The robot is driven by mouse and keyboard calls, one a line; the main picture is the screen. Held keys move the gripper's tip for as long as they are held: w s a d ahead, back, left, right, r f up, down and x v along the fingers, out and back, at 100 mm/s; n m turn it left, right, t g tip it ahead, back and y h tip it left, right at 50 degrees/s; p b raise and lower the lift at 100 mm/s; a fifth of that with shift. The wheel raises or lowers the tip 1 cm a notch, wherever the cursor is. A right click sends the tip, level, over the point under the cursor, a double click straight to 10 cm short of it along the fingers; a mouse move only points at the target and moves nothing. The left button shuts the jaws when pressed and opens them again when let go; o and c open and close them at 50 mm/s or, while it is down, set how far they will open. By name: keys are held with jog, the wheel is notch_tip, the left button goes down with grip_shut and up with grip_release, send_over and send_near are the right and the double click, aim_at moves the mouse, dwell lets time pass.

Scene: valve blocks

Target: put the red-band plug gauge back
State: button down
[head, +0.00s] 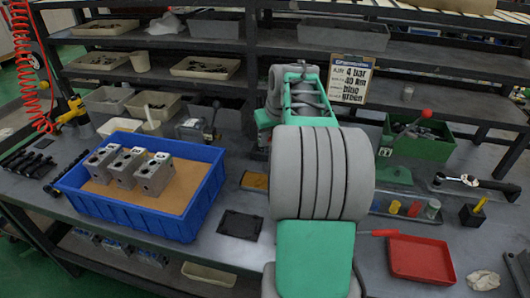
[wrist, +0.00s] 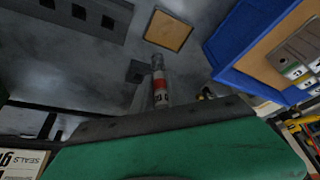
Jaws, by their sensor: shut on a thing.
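The red-band plug gauge (wrist: 160,88) shows in the wrist view, with a grey metal end, a red band and a white marked part. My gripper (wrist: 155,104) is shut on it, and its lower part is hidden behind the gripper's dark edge. In the head view my arm hides the gripper and the held gauge. Small blue, yellow (head: 394,207), red (head: 414,209) and pale pieces stand in a row on the bench, right of my arm. I cannot tell where the held gauge belongs.
A blue bin (head: 200,203) with grey valve blocks (head: 155,174) stands left; it also shows in the wrist view (wrist: 228,72). A red tray (head: 420,258) lies front right, a green box (head: 418,150) behind. A dark pad (head: 240,224) lies beside the bin. Shelves line the back.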

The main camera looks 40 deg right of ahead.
jog(key=shift+w+d+f+p, duration=0.7)
jog(key=shift+w+d+f, duration=1.1)
jog(key=shift+f, duration=0.35)
jog(key=shift+w+d+f+p, duration=0.65)
jog(key=shift+w+d+f, duration=1.05)
jog(key=shift+d+f, duration=0.3)
jog(key=shift+w+d+f+p, duration=0.7)
jog(key=shift+w+d+f, duration=1.05)
jog(key=shift+f, duration=0.5)
jog(key=shift+f, duration=0.2)
jog(key=c, duration=1.3)
grip_release()
jog(key=shift+c, duration=0.2)
